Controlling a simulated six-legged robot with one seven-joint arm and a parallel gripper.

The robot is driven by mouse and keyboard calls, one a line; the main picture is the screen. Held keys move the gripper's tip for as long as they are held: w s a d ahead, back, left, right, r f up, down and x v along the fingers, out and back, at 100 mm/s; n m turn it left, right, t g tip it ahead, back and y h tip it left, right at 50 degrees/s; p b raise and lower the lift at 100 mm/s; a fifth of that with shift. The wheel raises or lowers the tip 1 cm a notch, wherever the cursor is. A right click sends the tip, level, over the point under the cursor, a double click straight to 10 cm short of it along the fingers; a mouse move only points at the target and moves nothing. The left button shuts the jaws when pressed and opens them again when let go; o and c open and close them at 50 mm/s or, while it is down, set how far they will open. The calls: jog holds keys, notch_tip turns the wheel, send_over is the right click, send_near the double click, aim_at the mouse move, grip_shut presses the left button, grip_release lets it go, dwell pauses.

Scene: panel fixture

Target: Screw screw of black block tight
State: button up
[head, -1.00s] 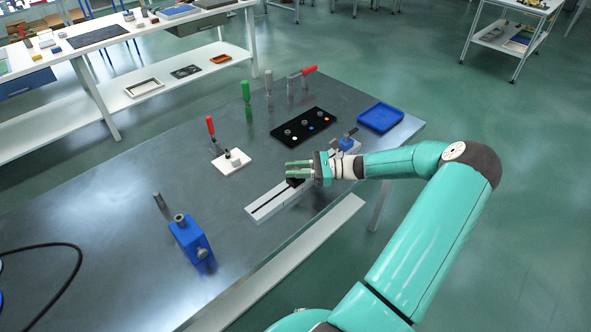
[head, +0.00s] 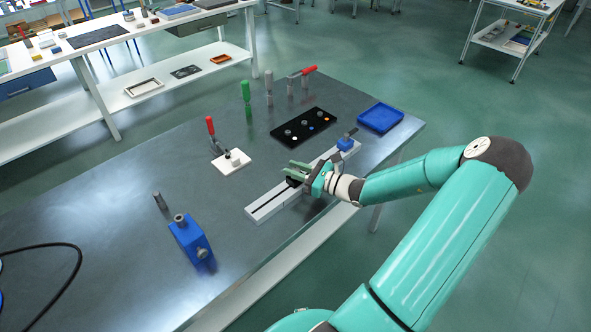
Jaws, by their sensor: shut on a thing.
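The black block (head: 293,182) sits on the long light-grey rail (head: 266,206) near its middle, mostly hidden behind my gripper. My gripper (head: 293,170) is over the block, its green fingers pointing left. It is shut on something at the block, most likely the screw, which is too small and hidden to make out. A blue block with a dark handle (head: 346,143) stands at the rail's far right end.
A black panel with knobs and buttons (head: 303,134) and a blue tray (head: 381,117) lie behind the rail. A red-handled clamp on a white plate (head: 231,162) and a blue block (head: 191,239) stand to the left. The table's front edge is close by the rail.

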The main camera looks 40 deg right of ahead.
jog(key=m+h, duration=0.3)
jog(key=h, duration=0.1)
jog(key=m+t+h, duration=0.1)
jog(key=m+h, duration=0.2)
jog(key=h, duration=0.2)
jog(key=shift+a+h, duration=0.1)
jog(key=shift+h, duration=0.2)
jog(key=m+g+h, duration=0.1)
jog(key=m+h, duration=0.1)
jog(key=h, duration=0.1)
jog(key=m+g+h, duration=0.1)
jog(key=m+h, duration=0.2)
jog(key=shift+d+g+h, duration=0.2)
jog(key=shift+g+h, duration=0.2)
jog(key=shift+r, duration=0.1)
jog(key=shift+d, duration=0.1)
jog(key=o, duration=0.9)
jog(key=shift+o, duration=0.2)
jog(key=shift+s, duration=0.1)
